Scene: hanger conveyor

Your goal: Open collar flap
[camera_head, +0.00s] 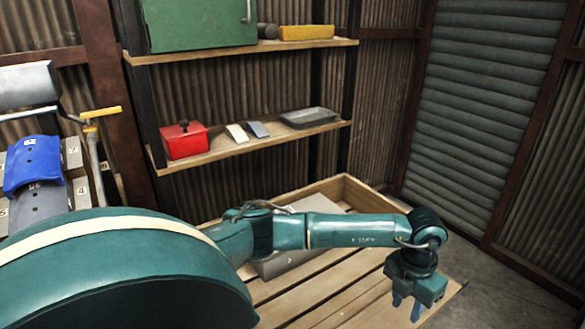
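I cannot make out for certain which thing is the collar flap. A blue curved piece (35,163) with small dark holes lies over a grey strip (38,205) at the far left; it may be part of the collar. My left arm crosses the picture from the lower left. My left gripper (405,308) hangs fingers-down at the lower right, over the slatted wooden table's right end, far from the blue piece. Its two blue fingers are apart with nothing visible between them. My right gripper is not in view.
The slatted wooden table (290,290) has a raised back rim and a grey slab (280,264), partly hidden by my arm. A yellow-handled bar (101,112) stands at left. A shelf (235,149) holds a red box (184,141) and a grey tray (310,118). Floor at right is clear.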

